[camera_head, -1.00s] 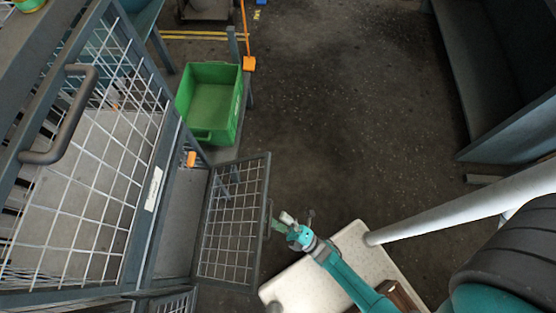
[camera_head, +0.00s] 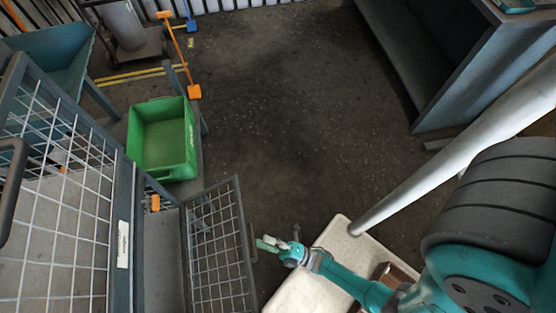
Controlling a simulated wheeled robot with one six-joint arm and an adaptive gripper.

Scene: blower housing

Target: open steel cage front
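The steel cage (camera_head: 122,240) stands at the left, with a grey frame and white wire mesh. Its hinged front door (camera_head: 217,250) is a mesh panel that stands swung out from the cage, with a dark handle on its right edge. A larger mesh panel (camera_head: 50,200) with a dark bar handle (camera_head: 12,190) fills the far left. My gripper (camera_head: 268,243) is just right of the door's outer edge, near the handle. It looks small here, and I cannot tell whether its fingers are open or touching the handle.
A green bin (camera_head: 162,140) sits on a low grey stand behind the cage. An orange-handled tool (camera_head: 180,55) stands behind it. A grey bench (camera_head: 440,70) is at the upper right. The dark floor (camera_head: 290,110) between is clear.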

